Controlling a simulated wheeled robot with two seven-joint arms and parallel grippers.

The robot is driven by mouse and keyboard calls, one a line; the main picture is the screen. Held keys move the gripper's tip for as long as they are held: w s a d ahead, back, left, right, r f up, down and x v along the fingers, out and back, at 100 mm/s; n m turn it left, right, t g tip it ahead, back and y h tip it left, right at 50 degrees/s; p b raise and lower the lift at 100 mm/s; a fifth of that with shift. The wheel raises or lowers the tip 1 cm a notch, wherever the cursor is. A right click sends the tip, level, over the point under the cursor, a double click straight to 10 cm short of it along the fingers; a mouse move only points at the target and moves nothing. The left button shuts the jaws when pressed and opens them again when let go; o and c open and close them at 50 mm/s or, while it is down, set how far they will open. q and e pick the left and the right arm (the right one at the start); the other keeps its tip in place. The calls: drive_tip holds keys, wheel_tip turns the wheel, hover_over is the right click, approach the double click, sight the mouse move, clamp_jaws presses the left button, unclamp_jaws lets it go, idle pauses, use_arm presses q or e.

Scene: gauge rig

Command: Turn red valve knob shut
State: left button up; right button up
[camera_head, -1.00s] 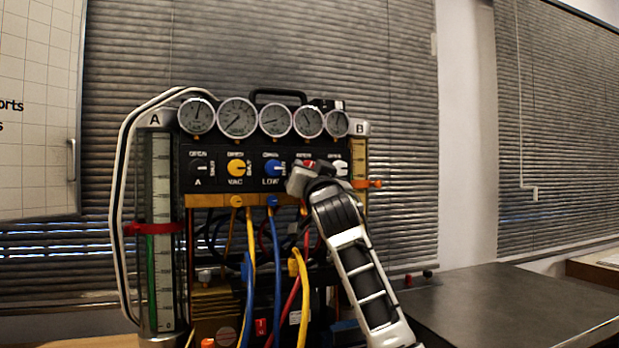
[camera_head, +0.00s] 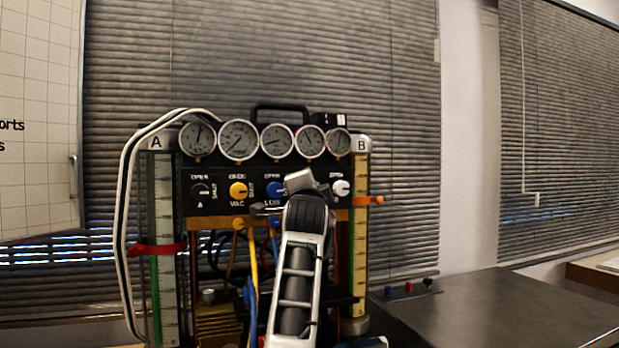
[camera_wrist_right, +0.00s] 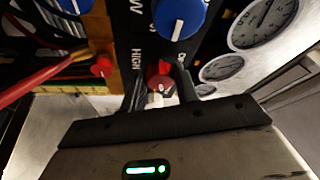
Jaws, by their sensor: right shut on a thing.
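The red valve knob (camera_wrist_right: 158,76) shows small and partly covered in the right wrist view, between my two dark fingertips. My right gripper (camera_wrist_right: 160,88) is shut on it. In the head view my right gripper (camera_head: 299,182) is at the panel between the blue knob (camera_head: 274,189) and the white knob (camera_head: 340,187), and it hides the red knob there. The black control panel (camera_head: 213,207) sits below a row of gauges. My left gripper is not in view.
Round gauges (camera_head: 239,139) line the top of the rig. A yellow knob (camera_head: 238,189) and a black knob (camera_head: 200,190) are to the left. Yellow and blue hoses hang below. A dark tabletop (camera_head: 500,310) extends at right.

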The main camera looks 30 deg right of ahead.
use_arm(q)
drive_tip(key=p, duration=0.1)
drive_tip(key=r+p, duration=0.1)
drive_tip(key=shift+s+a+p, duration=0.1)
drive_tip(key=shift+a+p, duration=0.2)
drive_tip(key=shift+p, duration=0.05)
use_arm(e)
drive_tip(key=shift+m+g, duration=0.5)
drive_tip(key=shift+m, duration=0.7)
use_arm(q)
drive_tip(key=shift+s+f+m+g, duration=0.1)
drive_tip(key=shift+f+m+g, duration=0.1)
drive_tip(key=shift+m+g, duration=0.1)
use_arm(e)
drive_tip(key=o, duration=1)
drive_tip(key=shift+d, duration=0.1)
drive_tip(key=shift+c, duration=0.2)
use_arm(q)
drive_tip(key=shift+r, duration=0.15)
use_arm(e)
drive_tip(key=shift+s, duration=0.15)
